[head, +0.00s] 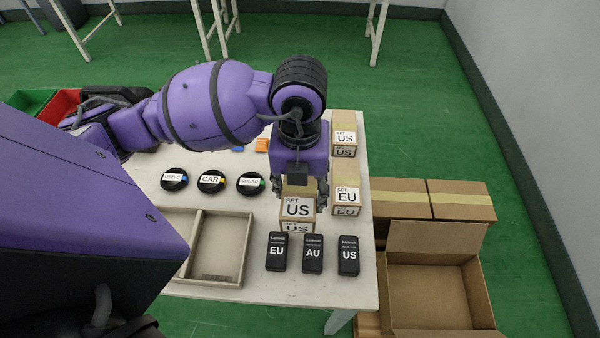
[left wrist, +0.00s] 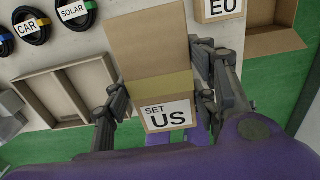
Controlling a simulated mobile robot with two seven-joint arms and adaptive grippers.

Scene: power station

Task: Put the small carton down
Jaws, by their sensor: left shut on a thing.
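A small brown carton labelled "SET US" (head: 297,208) is between the fingers of my left gripper (head: 301,188). The left wrist view shows the same carton (left wrist: 150,55), with its tape strip and label, and a finger of the left gripper (left wrist: 162,98) on each side of it. The left gripper is shut on it. The carton is over the right part of the white table (head: 325,285), behind the black adapters. I cannot tell whether its underside touches the tabletop. My right gripper is not in view.
An "EU" carton (head: 346,195) and another "US" carton (head: 344,138) stand along the table's right edge. Black EU, AU and US adapters (head: 313,254) are in front. A divided wooden tray (head: 222,245) and coiled cables (head: 211,181) lie left. An open cardboard box (head: 430,290) is on the right.

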